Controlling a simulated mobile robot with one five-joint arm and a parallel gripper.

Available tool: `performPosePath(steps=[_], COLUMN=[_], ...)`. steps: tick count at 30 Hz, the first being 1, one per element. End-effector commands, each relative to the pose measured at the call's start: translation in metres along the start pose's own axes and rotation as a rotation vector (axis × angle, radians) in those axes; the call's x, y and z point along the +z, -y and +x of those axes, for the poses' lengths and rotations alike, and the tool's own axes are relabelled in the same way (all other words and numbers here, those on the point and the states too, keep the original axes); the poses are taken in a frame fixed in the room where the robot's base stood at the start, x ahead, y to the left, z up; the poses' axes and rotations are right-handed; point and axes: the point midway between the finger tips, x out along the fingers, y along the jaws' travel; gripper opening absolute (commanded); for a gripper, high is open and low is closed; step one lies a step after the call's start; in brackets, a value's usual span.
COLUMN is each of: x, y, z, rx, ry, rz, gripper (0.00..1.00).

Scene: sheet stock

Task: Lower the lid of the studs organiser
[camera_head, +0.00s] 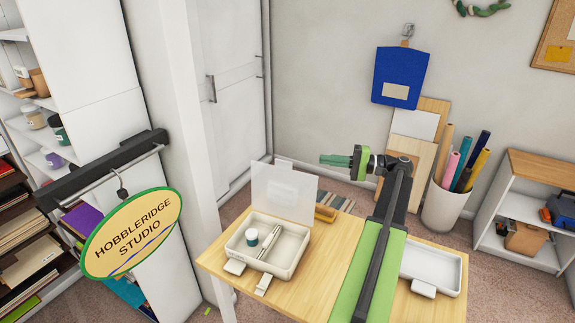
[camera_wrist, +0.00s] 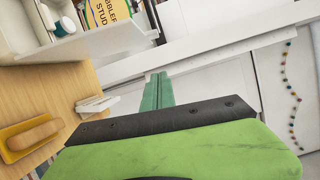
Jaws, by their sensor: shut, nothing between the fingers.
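The organiser, a pale box (camera_head: 291,264) on the wooden table, stands open at the left of the head view. Its translucent lid (camera_head: 284,192) stands about upright at the back edge. A teal jar with a white top (camera_head: 252,237) and pale sticks (camera_head: 267,245) lie inside. My gripper (camera_head: 323,160) is shut and empty, above and to the right of the lid, apart from it. In the wrist view the green fingers (camera_wrist: 155,78) are together, and the lid (camera_wrist: 105,40) and part of the box (camera_wrist: 15,28) show at the upper left.
A second pale tray (camera_head: 435,262) sits on the table (camera_head: 315,262), partly behind my arm. A yellow tray with a brown piece (camera_wrist: 32,138) lies near the organiser. A bin of rolls (camera_head: 445,208) and a low shelf (camera_head: 525,210) stand to the right. A sign (camera_head: 132,232) hangs at left.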

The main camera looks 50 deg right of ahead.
Motion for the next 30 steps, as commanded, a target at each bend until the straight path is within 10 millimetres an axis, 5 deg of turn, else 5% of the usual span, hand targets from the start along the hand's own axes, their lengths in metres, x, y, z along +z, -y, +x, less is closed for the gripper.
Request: performPosePath(steps=[8, 20, 30], x=[0.001, -0.001, 0.035], y=[0.001, 0.001, 0.001], z=[0.008, 0.088, 0.098], rx=[-0.001, -0.001, -0.001], ry=[-0.008, -0.014, -0.018], rz=[0.0, 0.0, 0.0], gripper=[0.0, 0.0, 0.0])
